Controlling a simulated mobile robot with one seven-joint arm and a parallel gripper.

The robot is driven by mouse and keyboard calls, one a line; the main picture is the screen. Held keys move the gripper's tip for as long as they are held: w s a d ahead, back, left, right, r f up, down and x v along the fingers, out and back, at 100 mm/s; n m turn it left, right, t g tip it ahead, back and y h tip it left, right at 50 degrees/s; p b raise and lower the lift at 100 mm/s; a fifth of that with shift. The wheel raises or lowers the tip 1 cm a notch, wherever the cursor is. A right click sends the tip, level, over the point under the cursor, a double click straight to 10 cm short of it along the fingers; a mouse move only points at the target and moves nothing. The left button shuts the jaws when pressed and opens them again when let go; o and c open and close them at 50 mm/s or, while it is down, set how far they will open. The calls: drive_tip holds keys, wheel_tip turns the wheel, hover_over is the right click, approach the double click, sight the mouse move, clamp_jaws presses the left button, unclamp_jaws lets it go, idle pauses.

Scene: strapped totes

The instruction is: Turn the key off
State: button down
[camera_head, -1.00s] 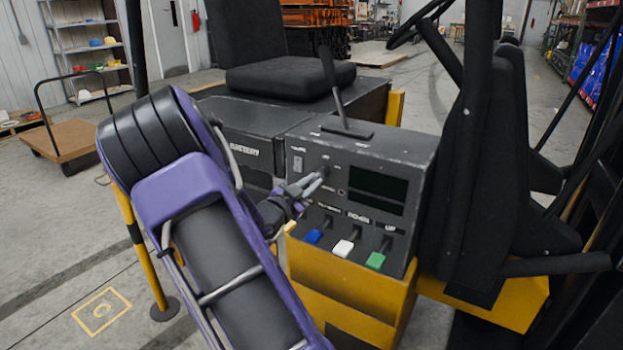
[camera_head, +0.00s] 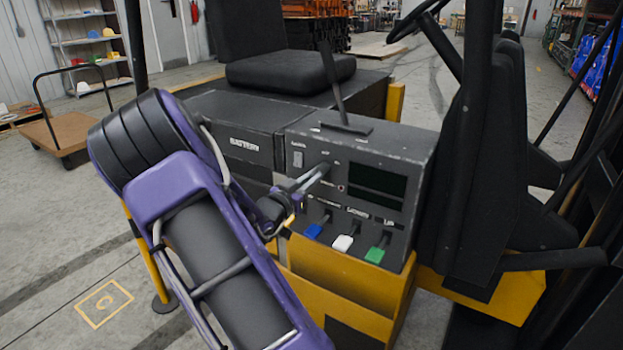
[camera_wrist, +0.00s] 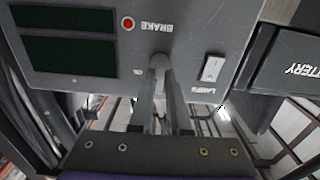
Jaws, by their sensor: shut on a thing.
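The key (camera_wrist: 160,61) sits in the dark grey control panel (camera_head: 312,148), between the light switch and the screens. Only a small round grey part of it shows in the wrist view; the rest is hidden by the fingers, so its angle is hard to tell. My gripper (camera_head: 319,174) reaches the panel from the left, its two grey fingers shut on the key. In the wrist view my gripper (camera_wrist: 161,78) points straight at the panel, its fingertips either side of the key. A small "ON" mark (camera_wrist: 137,72) shows beside it.
A rocker switch (camera_wrist: 213,68) and a red brake light (camera_wrist: 128,23) flank the key. Blue (camera_head: 313,230), white (camera_head: 342,243) and green (camera_head: 375,255) levers stick out below. A black lever (camera_head: 332,85) stands on top. The battery box (camera_head: 235,125) is at left.

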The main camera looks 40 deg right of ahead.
drive_tip(key=c, duration=1)
unclamp_jaws()
drive_tip(key=shift+o, duration=0.2)
drive_tip(key=v, duration=1.7)
drive_tip(key=shift+s+a, duration=0.2)
drive_tip(key=shift+a, duration=0.05)
